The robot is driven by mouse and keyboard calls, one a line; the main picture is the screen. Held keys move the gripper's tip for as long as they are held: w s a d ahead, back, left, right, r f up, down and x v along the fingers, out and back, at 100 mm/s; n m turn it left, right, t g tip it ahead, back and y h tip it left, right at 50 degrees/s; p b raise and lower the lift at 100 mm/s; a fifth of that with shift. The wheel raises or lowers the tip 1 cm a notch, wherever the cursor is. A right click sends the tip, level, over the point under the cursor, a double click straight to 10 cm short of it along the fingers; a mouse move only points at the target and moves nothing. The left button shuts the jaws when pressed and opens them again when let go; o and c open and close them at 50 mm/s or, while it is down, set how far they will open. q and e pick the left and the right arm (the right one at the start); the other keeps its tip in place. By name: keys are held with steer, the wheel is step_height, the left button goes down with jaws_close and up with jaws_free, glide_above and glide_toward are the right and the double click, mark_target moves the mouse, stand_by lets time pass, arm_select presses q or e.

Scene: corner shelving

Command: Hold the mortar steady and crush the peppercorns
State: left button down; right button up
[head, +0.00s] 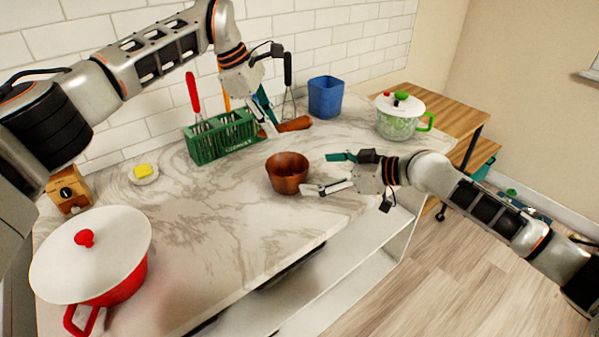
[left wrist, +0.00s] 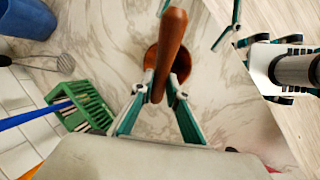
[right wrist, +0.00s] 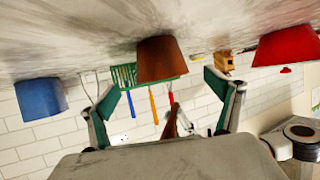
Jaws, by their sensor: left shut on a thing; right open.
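The mortar, a brown cup (head: 287,172), stands upright on the marble counter; it also shows in the right wrist view (right wrist: 160,58) and partly behind the pestle in the left wrist view (left wrist: 151,58). My left gripper (head: 270,128) is shut on the brown pestle (head: 295,124) and holds it above the counter, behind the mortar in the head view. The pestle fills the middle of the left wrist view (left wrist: 171,45). My right gripper (head: 322,173) is open at the mortar's right side, its fingers pointing towards it. I cannot see any peppercorns.
A green utensil rack (head: 222,137) and a blue container (head: 325,97) stand near the wall. A green pot (head: 398,122) is at the right, a red pot (head: 118,282) at front left. A butter dish (head: 143,174) and wooden grinder (head: 68,190) are left. The counter's centre is clear.

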mark_target(288, 173)
steer(key=x, duration=1)
steer(key=shift+a, duration=0.1)
steer(key=c, duration=1.5)
steer(key=o, duration=1.3)
steer(key=shift+o, duration=0.2)
steer(key=c, duration=1.1)
